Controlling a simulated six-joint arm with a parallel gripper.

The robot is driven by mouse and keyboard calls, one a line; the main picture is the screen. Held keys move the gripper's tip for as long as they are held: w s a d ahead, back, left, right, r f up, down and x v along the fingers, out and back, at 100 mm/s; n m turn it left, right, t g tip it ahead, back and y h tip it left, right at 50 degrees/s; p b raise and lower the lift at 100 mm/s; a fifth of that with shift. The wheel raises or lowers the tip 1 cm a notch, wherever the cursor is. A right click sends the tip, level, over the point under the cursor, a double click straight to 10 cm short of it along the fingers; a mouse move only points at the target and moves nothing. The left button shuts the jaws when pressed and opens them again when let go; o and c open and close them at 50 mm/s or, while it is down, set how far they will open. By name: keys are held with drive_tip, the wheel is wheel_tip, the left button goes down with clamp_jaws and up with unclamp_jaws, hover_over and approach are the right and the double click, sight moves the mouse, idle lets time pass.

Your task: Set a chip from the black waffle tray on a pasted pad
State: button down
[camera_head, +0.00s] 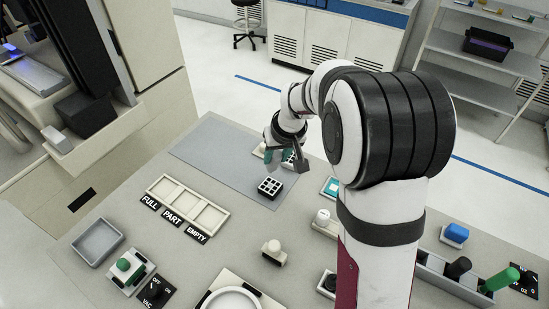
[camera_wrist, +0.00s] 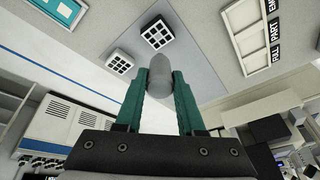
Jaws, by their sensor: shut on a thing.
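The black waffle tray (camera_head: 270,187) stands on the grey mat, with pale squares in its cells. In the wrist view a gridded tray (camera_wrist: 157,33) lies just beyond my fingertips. My gripper (camera_head: 278,156) is over the far part of the mat, behind the black tray. Its teal fingers are shut on a grey round-ended piece (camera_wrist: 160,74), which hides what lies straight behind it. I cannot tell whether a chip is on that piece. A teal plate with a pale centre (camera_head: 332,187) sits right of the mat. I cannot make out paste on it.
A second pale gridded block (camera_wrist: 119,61) sits near the tray. A cream three-bay rack (camera_head: 187,207) labelled FULL, PART, EMPTY stands left. A grey bin (camera_head: 97,242), a green-knobbed unit (camera_head: 125,267) and white-knobbed blocks stand nearer. The left part of the grey mat (camera_head: 215,145) is clear.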

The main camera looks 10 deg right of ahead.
drive_tip(key=s+d+f, duration=0.1)
drive_tip(key=s+d, duration=0.3)
drive_tip(key=d, duration=0.5)
drive_tip(key=s+d+f, duration=0.1)
drive_tip(key=s+d, duration=0.3)
drive_tip(key=d, duration=0.5)
drive_tip(key=s+d+f, duration=0.1)
drive_tip(key=s+d, duration=0.3)
drive_tip(key=d, duration=0.5)
drive_tip(key=shift+f, duration=2.35)
drive_tip(key=shift+f, duration=0.6)
wheel_tip(320, 180, up, 7)
